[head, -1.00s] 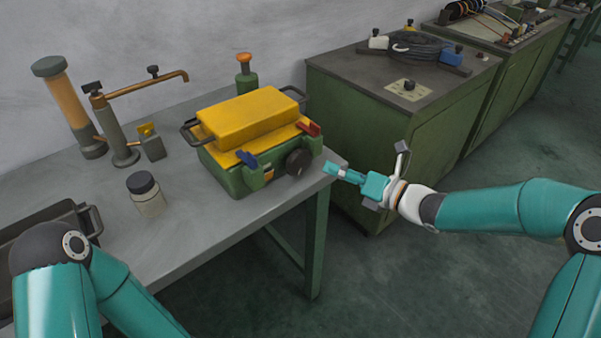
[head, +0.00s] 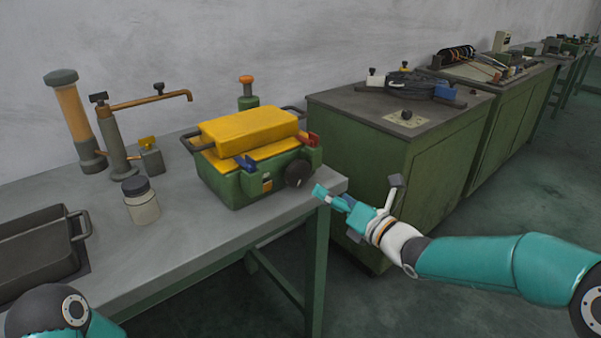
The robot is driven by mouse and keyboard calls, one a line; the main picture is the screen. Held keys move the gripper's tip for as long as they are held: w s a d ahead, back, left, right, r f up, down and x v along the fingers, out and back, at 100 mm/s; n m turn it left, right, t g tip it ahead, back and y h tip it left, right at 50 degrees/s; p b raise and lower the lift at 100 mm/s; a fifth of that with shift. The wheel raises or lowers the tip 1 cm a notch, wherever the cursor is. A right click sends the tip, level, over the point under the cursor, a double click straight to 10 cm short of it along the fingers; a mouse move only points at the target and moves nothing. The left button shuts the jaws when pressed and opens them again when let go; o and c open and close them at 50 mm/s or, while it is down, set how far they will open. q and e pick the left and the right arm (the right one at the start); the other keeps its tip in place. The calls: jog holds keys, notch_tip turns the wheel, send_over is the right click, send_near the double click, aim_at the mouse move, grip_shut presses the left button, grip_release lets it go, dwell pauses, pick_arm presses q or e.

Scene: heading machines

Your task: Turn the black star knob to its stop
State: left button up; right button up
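The black star knob (head: 298,173) sits on the front right of a green machine (head: 238,190) with a yellow top, near the right end of the grey bench. My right gripper (head: 322,194) is just right of the knob and a little lower in the picture, with its fingers pointing toward it. A small gap shows between the fingertips and the knob. The fingers are small and seen nearly edge-on, so I cannot tell whether they are open. My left gripper is out of view; only part of my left arm shows at bottom left.
A blue lever (head: 245,163) and a red lever (head: 313,139) flank the machine's front. A jar (head: 141,200), a dark tray (head: 40,250) and a hand pump (head: 116,140) stand on the bench (head: 190,255). A green cabinet (head: 400,170) stands behind my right gripper.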

aim_at(303, 175)
jog(key=p+x, duration=0.2)
jog(key=x, duration=0.9)
jog(key=shift+w+a, duration=0.1)
jog(key=shift+w, duration=0.1)
jog(key=c, duration=1.2)
jog(key=shift+f+m+b, duration=0.2)
jog(key=shift+m+b, duration=0.1)
jog(key=shift+b, duration=0.25)
jog(key=shift+f+m+b, duration=0.1)
jog(key=shift+m+b, duration=0.7)
jog(key=shift+b, duration=0.1)
jog(key=shift+m+b, duration=0.4)
jog(key=shift+m, duration=1.3)
